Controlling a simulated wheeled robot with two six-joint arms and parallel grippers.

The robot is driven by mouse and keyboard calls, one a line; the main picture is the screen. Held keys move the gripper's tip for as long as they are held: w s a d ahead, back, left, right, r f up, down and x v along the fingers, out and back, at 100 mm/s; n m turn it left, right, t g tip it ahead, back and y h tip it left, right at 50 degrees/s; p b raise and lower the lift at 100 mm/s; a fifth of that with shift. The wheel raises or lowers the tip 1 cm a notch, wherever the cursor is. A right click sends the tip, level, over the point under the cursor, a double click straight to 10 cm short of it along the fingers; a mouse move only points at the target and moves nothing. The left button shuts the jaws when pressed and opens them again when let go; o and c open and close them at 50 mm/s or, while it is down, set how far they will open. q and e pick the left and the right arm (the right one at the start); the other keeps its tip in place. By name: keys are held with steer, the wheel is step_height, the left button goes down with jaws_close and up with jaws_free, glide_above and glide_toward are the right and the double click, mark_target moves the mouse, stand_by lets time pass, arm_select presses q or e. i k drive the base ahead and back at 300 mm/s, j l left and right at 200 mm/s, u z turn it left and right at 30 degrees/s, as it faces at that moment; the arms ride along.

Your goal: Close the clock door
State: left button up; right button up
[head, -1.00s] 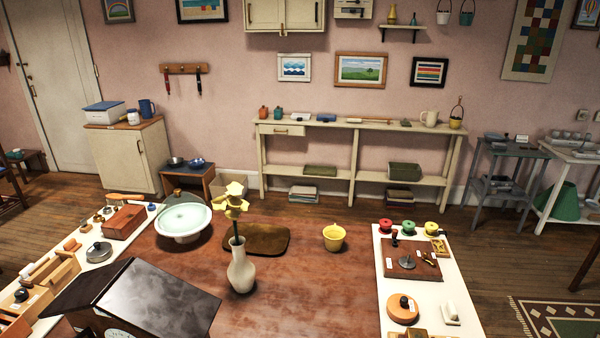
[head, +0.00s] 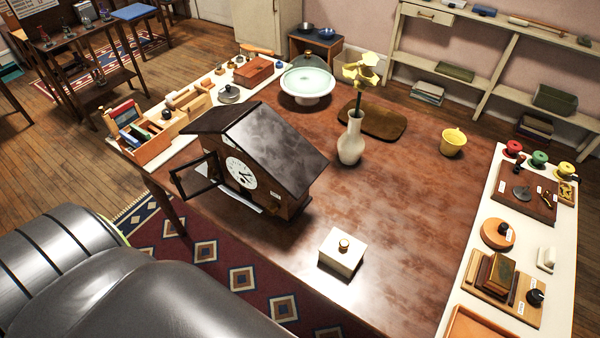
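A dark wooden house-shaped clock (head: 255,158) stands on the brown table in the head view, its roof sloping to the right. Its white dial (head: 241,172) with dark hands faces the lower left. The clock door (head: 195,177), a dark framed panel, stands open, swung out to the left of the dial. A pale strip shows below the dial. Neither gripper shows in the head view. A large dark grey rounded form at the lower left appears to be part of my own body.
A cream vase with yellow flowers (head: 351,140), a cake stand (head: 307,82) and a yellow pot (head: 453,141) stand farther back. Side strips with small items line both sides. The table's middle right is clear.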

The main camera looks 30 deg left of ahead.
mark_target(175, 178)
steer(key=j+z, duration=0.1)
steer(key=z, duration=0.2)
steer(key=j+z, duration=0.1)
steer(key=z, duration=0.25)
steer(key=k+j+z, duration=0.15)
steer(key=j, duration=0.25)
steer(key=j+z, duration=0.2)
steer(key=j, duration=0.2)
steer(key=k+j+z, duration=0.15)
steer(key=j, duration=0.2)
steer(key=k+j+z, duration=0.15)
steer(key=j, duration=0.2)
steer(key=k+j+z, duration=0.2)
steer(key=k+j, duration=0.2)
steer(key=j, duration=0.15)
steer(key=k+j, duration=0.2)
steer(key=j, duration=0.2)
steer(key=k+j, duration=0.2)
steer(key=j, duration=0.15)
steer(key=k+j, duration=0.2)
steer(key=j, duration=0.2)
steer(key=k+j, duration=0.2)
steer(key=j, duration=0.15)
steer(key=z, duration=0.05)
